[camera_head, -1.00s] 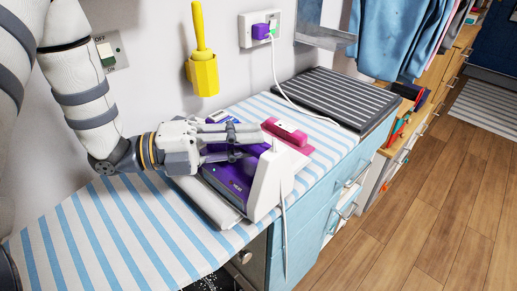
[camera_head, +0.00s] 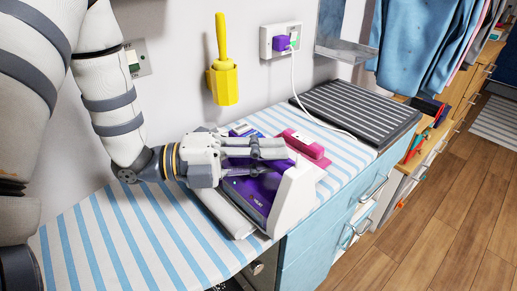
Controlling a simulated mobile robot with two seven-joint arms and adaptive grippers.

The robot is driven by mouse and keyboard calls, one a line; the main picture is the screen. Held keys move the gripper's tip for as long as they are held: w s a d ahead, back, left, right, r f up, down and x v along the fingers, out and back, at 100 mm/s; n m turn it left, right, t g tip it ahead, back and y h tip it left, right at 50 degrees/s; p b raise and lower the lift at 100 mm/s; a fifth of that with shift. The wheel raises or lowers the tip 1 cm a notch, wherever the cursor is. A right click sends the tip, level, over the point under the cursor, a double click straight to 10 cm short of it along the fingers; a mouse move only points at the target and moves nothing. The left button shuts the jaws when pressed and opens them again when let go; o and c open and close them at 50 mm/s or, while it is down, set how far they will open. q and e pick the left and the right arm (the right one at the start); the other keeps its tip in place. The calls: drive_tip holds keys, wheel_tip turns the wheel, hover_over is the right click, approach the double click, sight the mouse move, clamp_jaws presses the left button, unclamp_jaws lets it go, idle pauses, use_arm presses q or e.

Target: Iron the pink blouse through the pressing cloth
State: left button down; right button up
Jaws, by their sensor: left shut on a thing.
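My left gripper (camera_head: 285,152) is over the striped ironing surface (camera_head: 120,240), with its fingers closed at the top of a purple and white appliance (camera_head: 296,200) that looks like the iron. My fingers cover its upper part, so the exact hold is hidden. A pale, flat, rounded edge (camera_head: 226,214) shows under its left side; I cannot tell whether it is the pressing cloth. A magenta object with a white patch (camera_head: 303,145) is just behind, at the right. I cannot make out a spread pink blouse. My right gripper is not in view.
A dark ribbed mat (camera_head: 355,110) lies at the far end of the surface. A yellow holder (camera_head: 223,82) hangs on the wall. A white cord runs from the wall socket (camera_head: 280,40). Blue drawers (camera_head: 325,245) stand below. Clothes (camera_head: 425,45) hang at the upper right.

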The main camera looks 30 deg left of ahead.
use_arm(q)
drive_tip(key=shift+s+d+r, duration=0.1)
drive_tip(key=shift+s+d, duration=0.1)
drive_tip(key=shift+d, duration=0.3)
drive_tip(key=shift+s+d, duration=0.15)
drive_tip(key=shift+d, duration=0.35)
drive_tip(key=shift+s+d, duration=0.1)
drive_tip(key=shift+d, duration=0.3)
drive_tip(key=shift+r, duration=3.05)
